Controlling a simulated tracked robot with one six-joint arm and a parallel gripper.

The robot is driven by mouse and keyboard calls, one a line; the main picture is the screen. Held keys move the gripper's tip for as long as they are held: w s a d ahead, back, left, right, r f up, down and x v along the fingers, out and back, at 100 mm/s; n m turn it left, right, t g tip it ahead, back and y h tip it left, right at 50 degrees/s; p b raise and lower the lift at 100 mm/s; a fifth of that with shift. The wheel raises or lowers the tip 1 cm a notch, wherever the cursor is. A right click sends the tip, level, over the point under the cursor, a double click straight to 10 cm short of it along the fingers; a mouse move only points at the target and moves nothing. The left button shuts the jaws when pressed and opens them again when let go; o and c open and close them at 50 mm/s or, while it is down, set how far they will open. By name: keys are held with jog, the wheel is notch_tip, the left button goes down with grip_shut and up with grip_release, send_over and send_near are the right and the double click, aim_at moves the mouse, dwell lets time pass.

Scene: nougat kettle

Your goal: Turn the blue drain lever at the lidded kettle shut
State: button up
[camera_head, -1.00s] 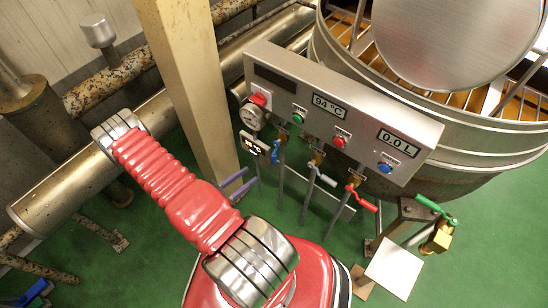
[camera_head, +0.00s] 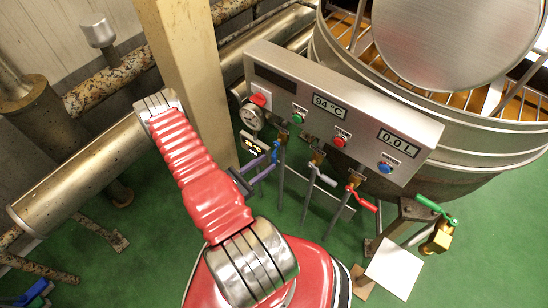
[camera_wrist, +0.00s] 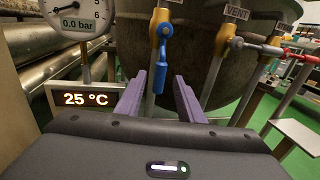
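The blue lever (camera_wrist: 163,55) hangs straight down from a brass valve (camera_wrist: 163,16) in the wrist view. In the head view the blue lever (camera_head: 275,152) is the leftmost one below the control panel of the lidded kettle (camera_head: 330,60). My gripper (camera_wrist: 159,77) is open, with one purple finger to the left and one to the right of the lever's lower end. I cannot tell whether either finger touches it. In the head view my gripper (camera_head: 270,160) is just below and left of the lever.
A white-handled valve (camera_head: 322,176) and a red-handled valve (camera_head: 362,200) stand to the right, with a green-handled valve (camera_head: 436,209) farther right. A pressure gauge (camera_wrist: 76,22) and a 25 °C display (camera_wrist: 86,99) are close on the left. A beige post (camera_head: 190,75) stands beside my arm.

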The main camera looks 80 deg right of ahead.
aim_at(274, 158)
jog(key=shift+x, duration=2.6)
jog(key=shift+c, duration=0.3)
grip_shut()
